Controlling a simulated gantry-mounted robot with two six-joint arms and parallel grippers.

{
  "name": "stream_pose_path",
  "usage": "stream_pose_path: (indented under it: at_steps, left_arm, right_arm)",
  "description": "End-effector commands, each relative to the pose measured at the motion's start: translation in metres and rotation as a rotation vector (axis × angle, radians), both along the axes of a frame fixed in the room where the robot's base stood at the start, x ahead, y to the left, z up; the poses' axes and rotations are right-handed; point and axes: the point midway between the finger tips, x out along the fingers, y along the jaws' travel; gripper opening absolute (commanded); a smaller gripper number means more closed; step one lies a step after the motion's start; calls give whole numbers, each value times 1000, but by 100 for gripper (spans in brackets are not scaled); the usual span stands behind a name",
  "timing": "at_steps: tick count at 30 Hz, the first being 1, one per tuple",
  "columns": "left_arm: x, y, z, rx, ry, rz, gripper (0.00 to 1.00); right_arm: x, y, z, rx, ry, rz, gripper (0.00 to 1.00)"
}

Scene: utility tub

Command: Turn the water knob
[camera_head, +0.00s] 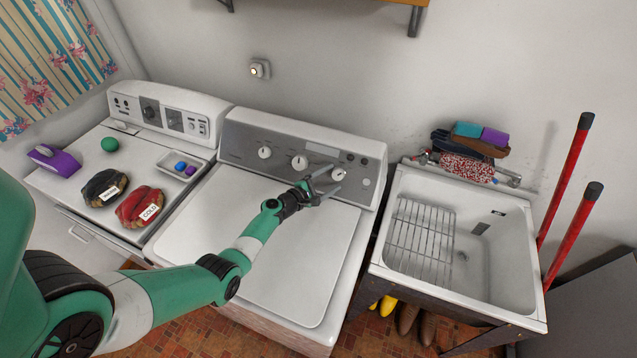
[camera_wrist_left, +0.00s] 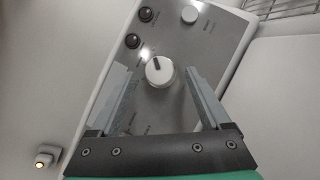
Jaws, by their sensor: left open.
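The washer's control panel (camera_head: 228,150) carries a row of white knobs. The rightmost of the larger ones, a white knob (camera_head: 338,174), has a dark pointer mark in the left wrist view (camera_wrist_left: 160,72). My left gripper (camera_head: 331,181) is open at this knob. In the left wrist view its two fingers stand on either side of the knob, with visible gaps; contact is not seen. Two other white knobs, a middle one (camera_head: 300,162) and a left one (camera_head: 264,152), sit further left. The knob labels are too small to read. My right gripper is not in view.
A smaller white knob (camera_wrist_left: 190,14) and dark buttons (camera_wrist_left: 133,41) are near the fingers. The washer lid (camera_head: 300,270) is shut and bare. A utility tub (camera_head: 510,265) with a wire rack (camera_head: 420,235) stands right; a dryer (camera_head: 85,215) holding items stands left.

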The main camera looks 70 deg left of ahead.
Motion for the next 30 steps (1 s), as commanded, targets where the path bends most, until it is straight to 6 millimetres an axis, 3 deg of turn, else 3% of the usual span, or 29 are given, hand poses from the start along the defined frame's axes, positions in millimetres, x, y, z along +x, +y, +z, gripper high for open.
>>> stream_pose_path:
  at_steps: [1, 4, 12, 30]
  left_arm:
    - [-12, -4, 8, -3, 2, 2, 81]
    - [-35, -13, 13, -2, 3, 3, 81]
    - [-79, -30, 18, -1, 0, 2, 81]
    - [-84, -33, 17, 0, 0, 0, 81]
  right_arm:
    - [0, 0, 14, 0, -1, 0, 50]
    - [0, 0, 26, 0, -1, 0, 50]
    - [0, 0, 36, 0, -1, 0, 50]
    - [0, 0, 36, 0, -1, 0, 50]
